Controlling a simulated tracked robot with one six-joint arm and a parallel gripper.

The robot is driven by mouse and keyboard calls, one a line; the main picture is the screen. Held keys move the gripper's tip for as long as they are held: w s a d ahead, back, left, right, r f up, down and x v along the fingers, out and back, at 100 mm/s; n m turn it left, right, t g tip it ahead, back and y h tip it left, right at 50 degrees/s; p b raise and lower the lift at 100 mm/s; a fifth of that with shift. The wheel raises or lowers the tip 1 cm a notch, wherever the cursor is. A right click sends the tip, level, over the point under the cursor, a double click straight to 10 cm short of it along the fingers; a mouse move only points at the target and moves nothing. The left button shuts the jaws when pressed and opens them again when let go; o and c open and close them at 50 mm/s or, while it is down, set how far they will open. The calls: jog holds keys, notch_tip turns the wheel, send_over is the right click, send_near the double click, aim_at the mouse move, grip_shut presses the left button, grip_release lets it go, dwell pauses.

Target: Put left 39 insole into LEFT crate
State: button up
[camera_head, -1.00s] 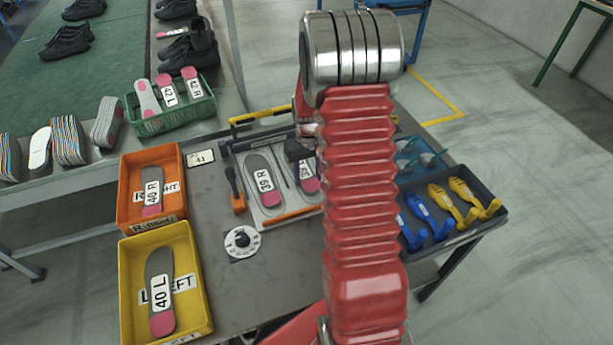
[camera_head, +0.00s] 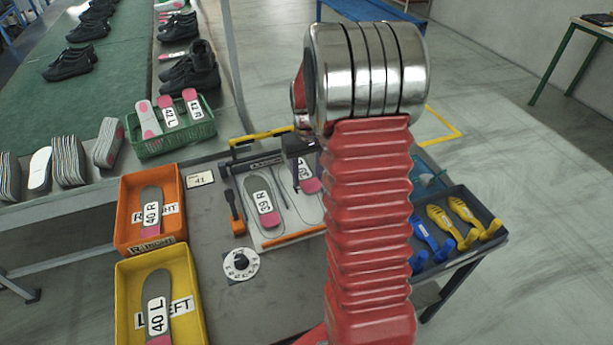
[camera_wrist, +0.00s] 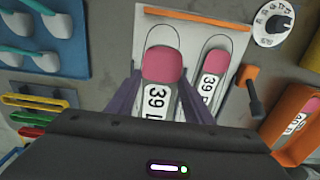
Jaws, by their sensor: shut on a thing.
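The left 39 insole (camera_wrist: 160,95), grey with a pink heel and a white label, is between the fingers of my gripper (camera_wrist: 161,97) in the wrist view. My gripper is shut on its sides, over the white board (camera_wrist: 200,20). In the head view the insole (camera_head: 309,183) is partly hidden behind my arm and gripper. The 39 R insole (camera_head: 264,200) lies in the board's other outline, to the left. The yellow LEFT crate (camera_head: 125,310) is at the lower left and holds a 40 L insole (camera_head: 158,310).
The orange RIGHT crate (camera_head: 128,215) with a 40 R insole stands behind the yellow crate. An orange-handled tool (camera_head: 236,215) and a round dial (camera_head: 240,264) lie between the crates and the board. A green basket (camera_head: 175,138) stands behind. A dark tray (camera_head: 490,240) is at the right.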

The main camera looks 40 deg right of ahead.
dwell(0.3)
jog(key=shift+a, duration=0.1)
jog(key=w+a+r+n, duration=0.1)
jog(key=w+a, duration=0.2)
jog(key=a, duration=0.9)
jog(key=w+a+r+n, duration=0.1)
jog(key=w+a, duration=0.3)
jog(key=a, duration=0.8)
jog(key=shift+a+n, duration=0.25)
jog(key=shift+n, duration=0.15)
jog(key=shift+d, duration=0.1)
